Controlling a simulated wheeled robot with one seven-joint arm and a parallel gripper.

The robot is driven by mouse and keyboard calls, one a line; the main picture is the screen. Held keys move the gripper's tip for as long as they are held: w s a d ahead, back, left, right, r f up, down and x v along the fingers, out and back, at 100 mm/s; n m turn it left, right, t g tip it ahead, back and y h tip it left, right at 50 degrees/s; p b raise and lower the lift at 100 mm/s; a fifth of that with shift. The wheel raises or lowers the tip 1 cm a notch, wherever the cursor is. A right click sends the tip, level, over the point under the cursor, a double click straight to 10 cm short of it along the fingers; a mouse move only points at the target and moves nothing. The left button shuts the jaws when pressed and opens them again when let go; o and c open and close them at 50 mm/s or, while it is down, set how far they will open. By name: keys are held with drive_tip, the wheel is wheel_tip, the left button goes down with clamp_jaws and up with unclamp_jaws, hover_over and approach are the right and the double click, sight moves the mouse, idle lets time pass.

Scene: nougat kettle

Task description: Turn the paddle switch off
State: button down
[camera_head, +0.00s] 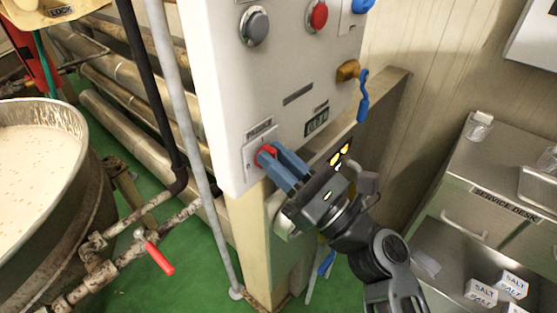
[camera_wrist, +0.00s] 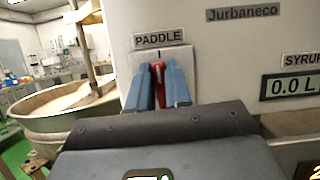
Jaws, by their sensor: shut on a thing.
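The paddle switch is a red lever (camera_wrist: 159,75) on a pale plate under the label PADDLE (camera_wrist: 159,38), low on the white control panel (camera_head: 225,90). In the head view the red switch (camera_head: 267,151) shows just at my fingertips. My gripper (camera_head: 271,158) reaches the panel from the lower right. In the wrist view its blue fingers (camera_wrist: 160,88) stand on both sides of the red lever and are shut on it. The lever's lower part and its exact tilt are hidden by the fingers.
Above are a grey button (camera_head: 255,27), a red button (camera_head: 318,15) and a brass valve with a blue handle (camera_head: 348,71). A kettle of nougat (camera_head: 75,190) and a red-handled pipe valve (camera_head: 159,258) are left. A service desk (camera_head: 500,192) is right.

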drive_tip(key=n+g+b, duration=0.1)
drive_tip(key=n+g, duration=0.1)
drive_tip(key=n, duration=0.3)
drive_tip(key=n+g+b, duration=0.2)
drive_tip(key=n+g, duration=0.1)
drive_tip(key=n, duration=0.3)
drive_tip(key=n+g+y+b, duration=0.1)
drive_tip(key=n+g+b, duration=0.1)
drive_tip(key=n, duration=0.4)
drive_tip(key=shift+s+a+f+g, duration=0.1)
drive_tip(key=shift+s+f+g, duration=0.15)
drive_tip(key=shift+g, duration=0.05)
drive_tip(key=shift+a+f+n+g+h, duration=0.1)
drive_tip(key=shift+n+g+h, duration=0.25)
drive_tip(key=shift+n, duration=0.8)
drive_tip(key=shift+f+n+g+h, duration=0.1)
drive_tip(key=shift+n+g+h, duration=0.2)
drive_tip(key=shift+n, duration=0.85)
drive_tip(key=c, duration=1.1)
unclamp_jaws()
drive_tip(key=shift+c, duration=0.2)
drive_tip(key=v, duration=0.7)
drive_tip(key=shift+s+d+b, duration=0.25)
drive_tip(key=shift+d+b, duration=0.1)
drive_tip(key=shift+b, duration=0.05)
